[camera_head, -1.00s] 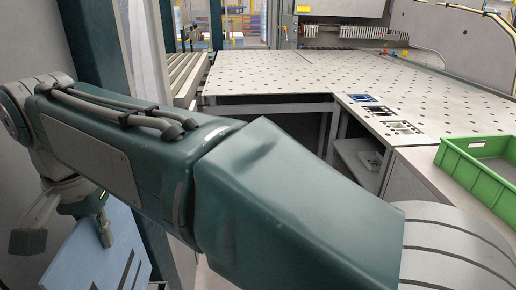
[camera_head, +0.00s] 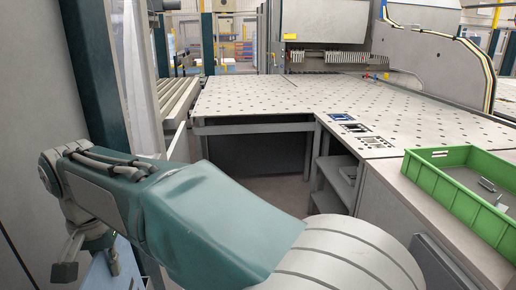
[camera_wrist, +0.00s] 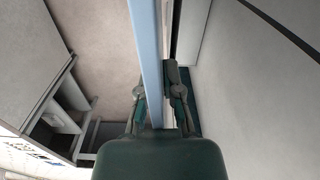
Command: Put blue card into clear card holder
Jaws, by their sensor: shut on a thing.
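The blue card (camera_wrist: 149,60) shows almost edge-on in the wrist view, as a long pale blue strip running up from between the fingers to the top edge. My gripper (camera_wrist: 156,103) is shut on it, with one finger on each side. In the head view my gripper (camera_head: 88,266) is at the lower left, and a small part of the card (camera_head: 103,272) shows between and behind the fingers. Most of the card is hidden there or cut off by the frame. I cannot make out a clear card holder in either view.
A dotted work table (camera_head: 290,97) fills the middle distance, with a control panel (camera_head: 352,130) on its near arm. A green crate (camera_head: 455,207) holding metal pieces stands at the right. A dark post (camera_head: 100,80) and a grey wall (camera_head: 30,100) are at the left. Floor shows between.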

